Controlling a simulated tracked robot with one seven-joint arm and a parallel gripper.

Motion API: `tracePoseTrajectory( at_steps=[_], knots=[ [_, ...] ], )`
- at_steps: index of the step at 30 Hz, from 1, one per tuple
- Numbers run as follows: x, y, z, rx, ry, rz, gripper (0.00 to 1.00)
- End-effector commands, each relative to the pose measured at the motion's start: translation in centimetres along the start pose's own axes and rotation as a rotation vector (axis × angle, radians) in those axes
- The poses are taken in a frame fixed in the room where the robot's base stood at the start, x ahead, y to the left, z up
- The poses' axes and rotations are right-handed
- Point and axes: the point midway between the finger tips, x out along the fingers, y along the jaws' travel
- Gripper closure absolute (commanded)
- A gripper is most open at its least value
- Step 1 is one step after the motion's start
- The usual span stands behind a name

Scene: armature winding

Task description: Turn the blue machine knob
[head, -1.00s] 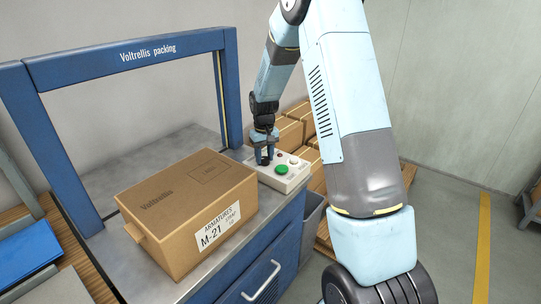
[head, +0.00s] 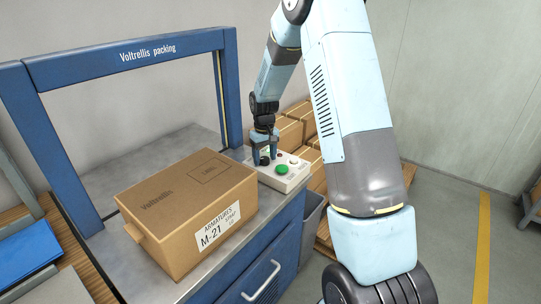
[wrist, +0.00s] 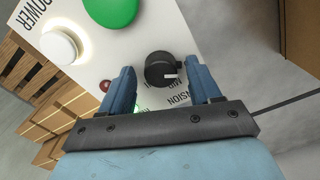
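The knob (wrist: 160,68) is black with a white pointer mark, not blue itself. It sits on the pale control panel (wrist: 85,55) of the blue packing machine (head: 85,65), beside lettering that reads in part "MIN" and "ENSION". My gripper (head: 264,155) is over the far-left part of the panel, pointing down. In the wrist view its two blue fingers stand apart, one on each side of the knob, with visible gaps. The gripper is open and does not touch the knob there. How far the fingertips reach down beside it is hard to tell.
A green button (wrist: 112,8), a lit white button (wrist: 58,46) and a small red lamp (wrist: 105,87) share the panel. A large carton (head: 185,200) stands on the bench to the left. Stacked cartons (head: 300,120) are behind the panel.

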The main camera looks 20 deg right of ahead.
Motion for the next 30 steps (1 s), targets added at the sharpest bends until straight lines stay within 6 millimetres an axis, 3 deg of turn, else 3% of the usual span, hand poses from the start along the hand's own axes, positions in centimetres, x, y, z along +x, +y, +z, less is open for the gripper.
tracePoseTrajectory(
  at_steps=[11,30],
  knots=[
    [-0.8,0.0,-0.1,0.000,0.003,0.000,0.35],
    [-11.8,0.0,-0.2,0.000,0.003,0.000,0.35]
  ],
)
